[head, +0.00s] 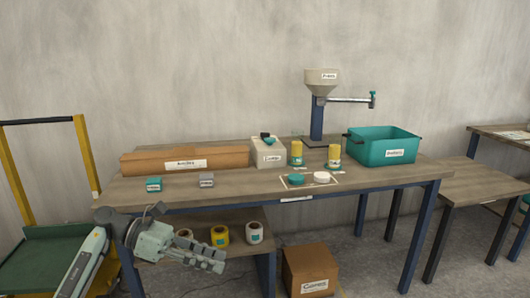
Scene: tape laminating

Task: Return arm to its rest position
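My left gripper (207,259) is at the lower left, in front of the table's front edge and lower than its top. Its arm comes in from the bottom left corner. The fingers point to the right and look small and dark, so I cannot tell whether they are open or shut. No object shows clearly between them. The gripper partly covers the lower shelf with its rolls of tape (220,236). My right arm and gripper are not in view.
A cardboard box (310,268) stands below. A yellow-framed cart (85,150) is left.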

